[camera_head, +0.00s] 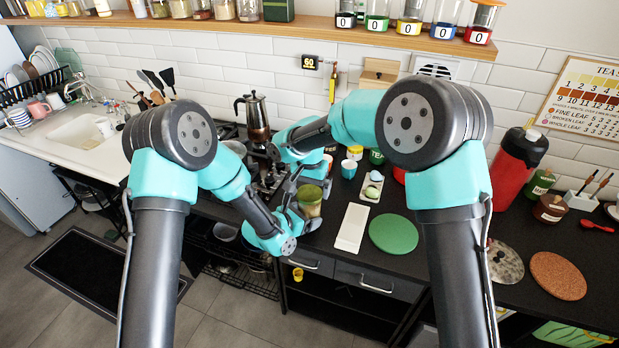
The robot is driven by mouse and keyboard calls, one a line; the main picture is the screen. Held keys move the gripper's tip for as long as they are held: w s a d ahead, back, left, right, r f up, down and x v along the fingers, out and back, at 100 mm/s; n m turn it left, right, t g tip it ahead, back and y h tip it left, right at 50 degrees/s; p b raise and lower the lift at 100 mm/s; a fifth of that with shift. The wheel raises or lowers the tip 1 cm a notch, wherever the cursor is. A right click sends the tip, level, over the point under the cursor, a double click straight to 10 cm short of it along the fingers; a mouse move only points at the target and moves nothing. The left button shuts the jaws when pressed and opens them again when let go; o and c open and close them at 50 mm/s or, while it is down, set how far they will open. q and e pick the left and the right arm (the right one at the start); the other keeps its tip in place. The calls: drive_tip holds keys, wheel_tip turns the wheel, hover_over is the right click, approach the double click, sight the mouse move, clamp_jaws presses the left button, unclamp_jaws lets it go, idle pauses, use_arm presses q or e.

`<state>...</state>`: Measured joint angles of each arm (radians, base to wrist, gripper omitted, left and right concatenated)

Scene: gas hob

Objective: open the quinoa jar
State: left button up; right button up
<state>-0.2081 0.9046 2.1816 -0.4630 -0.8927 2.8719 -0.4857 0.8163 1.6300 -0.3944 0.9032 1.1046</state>
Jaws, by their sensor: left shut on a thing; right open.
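A small jar (311,203) with tan contents and a greenish top is near the counter's front edge; I take it for the quinoa jar, but no label is readable. My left gripper (303,218), the lower one, is shut on the jar's lower body from the left. My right gripper (296,182) is open just left of the jar's top. Its fingers are small and partly hidden by my arm, so I cannot tell whether they touch the jar. I cannot tell whether the greenish top is a lid.
A white board (351,228) and a green round mat (394,234) lie right of the jar. A teal cup (348,169) and an egg tray (371,190) stand behind. A moka pot (256,117) is on the hob. A cork mat (557,276) lies far right.

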drive_tip(key=shift+f, duration=0.6)
drive_tip(key=c, duration=0.8)
drive_tip(key=o, duration=0.8)
drive_tip(key=shift+r, duration=2.25)
